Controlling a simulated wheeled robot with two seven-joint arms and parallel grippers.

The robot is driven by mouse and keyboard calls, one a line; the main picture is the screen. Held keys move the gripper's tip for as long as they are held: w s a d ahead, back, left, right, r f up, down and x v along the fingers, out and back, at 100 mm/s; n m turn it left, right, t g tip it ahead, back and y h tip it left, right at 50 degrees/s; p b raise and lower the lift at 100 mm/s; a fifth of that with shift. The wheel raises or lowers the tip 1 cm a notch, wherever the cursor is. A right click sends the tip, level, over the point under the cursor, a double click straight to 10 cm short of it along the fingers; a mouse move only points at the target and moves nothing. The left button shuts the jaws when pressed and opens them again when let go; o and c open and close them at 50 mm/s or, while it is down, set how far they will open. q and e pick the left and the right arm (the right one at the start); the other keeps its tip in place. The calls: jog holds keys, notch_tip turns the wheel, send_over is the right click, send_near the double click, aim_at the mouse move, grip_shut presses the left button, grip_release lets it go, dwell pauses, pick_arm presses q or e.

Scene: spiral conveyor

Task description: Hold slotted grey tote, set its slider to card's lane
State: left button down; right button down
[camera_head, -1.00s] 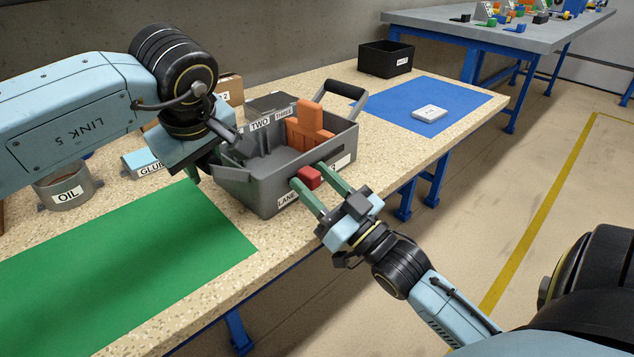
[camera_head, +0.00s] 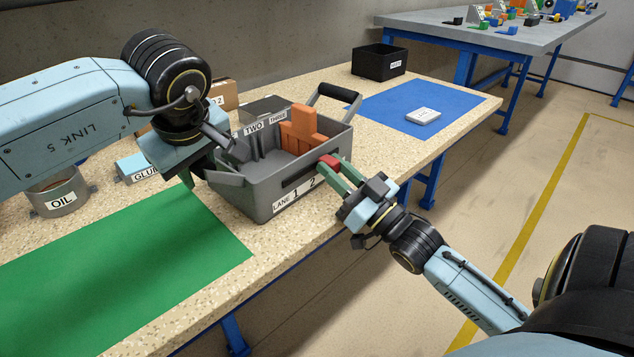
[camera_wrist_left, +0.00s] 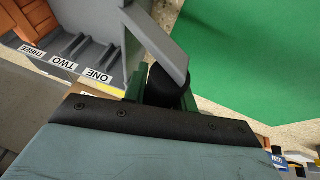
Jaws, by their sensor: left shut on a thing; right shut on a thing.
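The slotted grey tote (camera_head: 262,203) stands on the speckled bench, its inside dividers labelled ONE, TWO and THREE. My left gripper (camera_head: 203,172) is shut on the tote's left handle; in the left wrist view the handle's dark grip (camera_wrist_left: 168,84) sits between the fingers. My right gripper (camera_head: 333,170) is shut on the red slider (camera_head: 330,161) at the tote's front slot. The slider is near the slot's right end, right of the printed 1 and 2; any mark beyond is hidden by the gripper. An orange block piece (camera_head: 299,128) stands inside the tote. A white card-like piece (camera_head: 423,116) lies flat, its print unreadable.
The white piece lies on a blue mat (camera_head: 375,105). A green mat (camera_head: 120,270) covers the bench's front left. An OIL pot (camera_head: 62,203), a GLUE box (camera_head: 134,170) and a black bin (camera_head: 379,60) stand around. The tote's right handle (camera_head: 338,92) is free.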

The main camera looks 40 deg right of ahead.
pick_arm(q)
jog(key=shift+a+f, duration=0.1)
jog(key=shift+f, duration=0.1)
pick_arm(e)
jog(key=shift+w+d, duration=0.2)
jog(key=shift+d, duration=1.25)
jog(key=c, duration=1.2)
grip_release()
jog(key=shift+s, duration=0.15)
jog(key=shift+s+f, duration=0.25)
jog(key=v, duration=1.1)
jog(key=shift+s, duration=0.15)
jog(key=shift+r, duration=0.15)
pick_arm(q)
jog(key=c, duration=1.1)
grip_release()
jog(key=shift+o, duration=0.2)
jog(key=shift+r, duration=0.1)
